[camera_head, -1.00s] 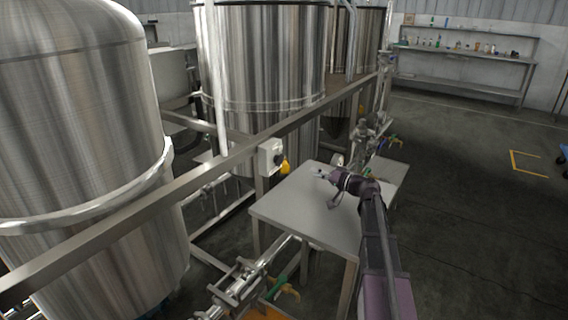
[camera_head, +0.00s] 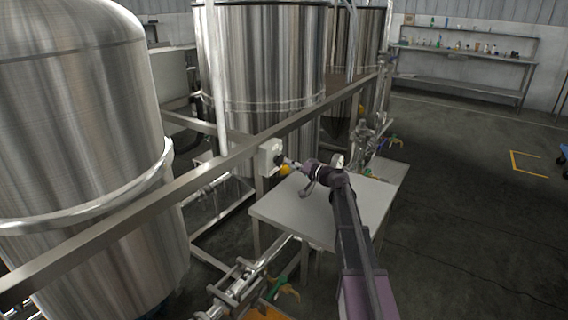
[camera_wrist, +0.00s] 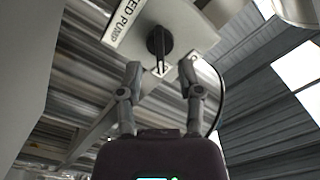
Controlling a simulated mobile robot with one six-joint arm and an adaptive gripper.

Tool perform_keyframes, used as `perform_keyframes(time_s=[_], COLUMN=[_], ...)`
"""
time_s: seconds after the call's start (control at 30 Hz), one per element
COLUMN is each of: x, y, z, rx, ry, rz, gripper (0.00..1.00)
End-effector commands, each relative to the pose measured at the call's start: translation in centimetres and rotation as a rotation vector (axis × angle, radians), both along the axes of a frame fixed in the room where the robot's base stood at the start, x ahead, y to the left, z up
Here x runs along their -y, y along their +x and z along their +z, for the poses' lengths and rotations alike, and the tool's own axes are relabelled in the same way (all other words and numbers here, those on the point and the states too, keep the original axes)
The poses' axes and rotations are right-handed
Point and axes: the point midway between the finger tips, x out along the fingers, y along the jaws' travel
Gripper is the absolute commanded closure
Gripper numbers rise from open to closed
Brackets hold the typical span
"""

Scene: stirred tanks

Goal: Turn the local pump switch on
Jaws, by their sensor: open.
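The pump switch is a black rotary knob (camera_wrist: 159,42) on a pale grey box, with a white pointer mark on the knob. The switch box (camera_head: 268,155) is fixed to the steel rail in the head view. A white label (camera_wrist: 123,22) with dark letters, partly cut off, sits beside the knob. My gripper (camera_wrist: 161,82) is open, its two fingers spread either side of the knob's line in the wrist view. The knob lies just beyond the fingertips, apparently not between them. In the head view my gripper (camera_head: 284,161) is close to the box and hides part of its front.
A grey table (camera_head: 310,212) stands below my arm. Large steel tanks (camera_head: 265,60) stand behind the rail (camera_head: 215,170). Pipes and valves (camera_head: 245,285) lie low in front of the table. Open floor (camera_head: 470,200) is at the right.

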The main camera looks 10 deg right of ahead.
Motion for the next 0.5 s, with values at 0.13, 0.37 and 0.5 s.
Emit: perform_keyframes(time_s=[0.13,0.37,0.5], x=[-1.3,-2.1,-2.2], y=[1.4,2.2,2.3], z=[0.0,0.0,0.0], rx=[0.0,0.0,0.0], ry=[0.0,0.0,0.0], rz=[0.001,-0.001,-0.001], gripper=[0.53,0.53,0.53])
